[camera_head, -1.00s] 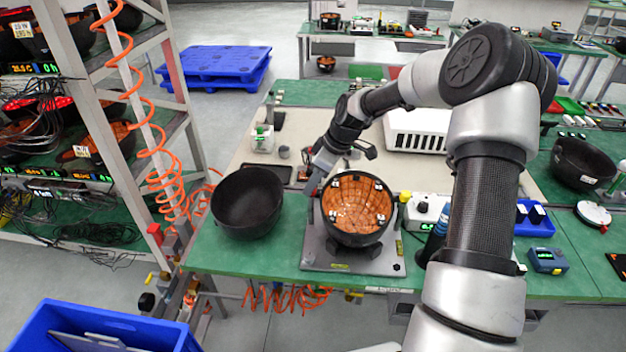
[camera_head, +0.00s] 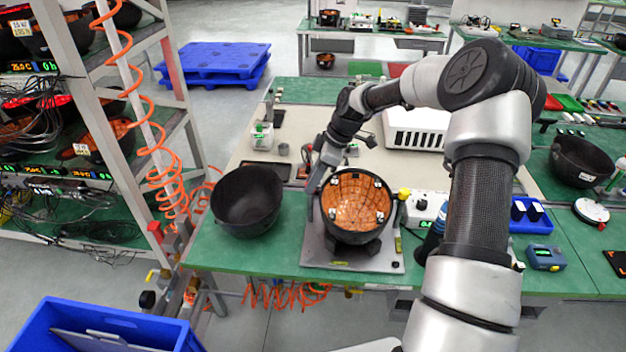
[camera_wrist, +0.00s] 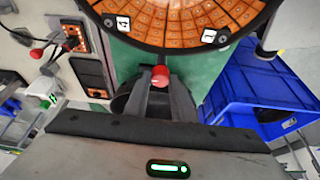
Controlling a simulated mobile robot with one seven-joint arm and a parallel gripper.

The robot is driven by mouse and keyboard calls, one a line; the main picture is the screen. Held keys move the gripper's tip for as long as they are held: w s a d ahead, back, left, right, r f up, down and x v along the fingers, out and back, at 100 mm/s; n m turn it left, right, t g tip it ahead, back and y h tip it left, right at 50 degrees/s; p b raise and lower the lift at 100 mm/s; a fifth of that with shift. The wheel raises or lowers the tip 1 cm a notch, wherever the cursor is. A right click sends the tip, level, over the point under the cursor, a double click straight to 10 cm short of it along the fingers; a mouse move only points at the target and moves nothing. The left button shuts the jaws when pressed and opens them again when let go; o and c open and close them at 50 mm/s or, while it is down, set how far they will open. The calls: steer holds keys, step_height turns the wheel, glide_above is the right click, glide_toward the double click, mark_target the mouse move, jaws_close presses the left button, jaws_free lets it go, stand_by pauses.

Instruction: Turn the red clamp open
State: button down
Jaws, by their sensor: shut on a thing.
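The red clamp (camera_wrist: 160,75) shows its red tip in the wrist view, just below the rim of the tiled bowl. My gripper (camera_wrist: 158,98) is shut on it, with the dark fingers around the part below the red tip. In the head view my gripper (camera_head: 312,185) is at the left rim of the bowl, and I cannot make out the clamp there. The black bowl with orange tiles inside (camera_head: 356,202) sits tilted on a grey fixture plate (camera_head: 320,255). Its tiled inside also fills the top of the wrist view (camera_wrist: 180,18).
An empty black bowl (camera_head: 247,202) stands left of the fixture on the green table. A white control box (camera_head: 425,212) is close on the right. A steel rack with a coiled orange hose (camera_head: 150,150) stands left. A blue bin (camera_head: 95,330) is at the front left.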

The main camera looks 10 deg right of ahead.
steer(key=c, duration=1.5)
jaws_free()
steer(key=v, duration=1.7)
steer(key=shift+s+d+r, duration=0.15)
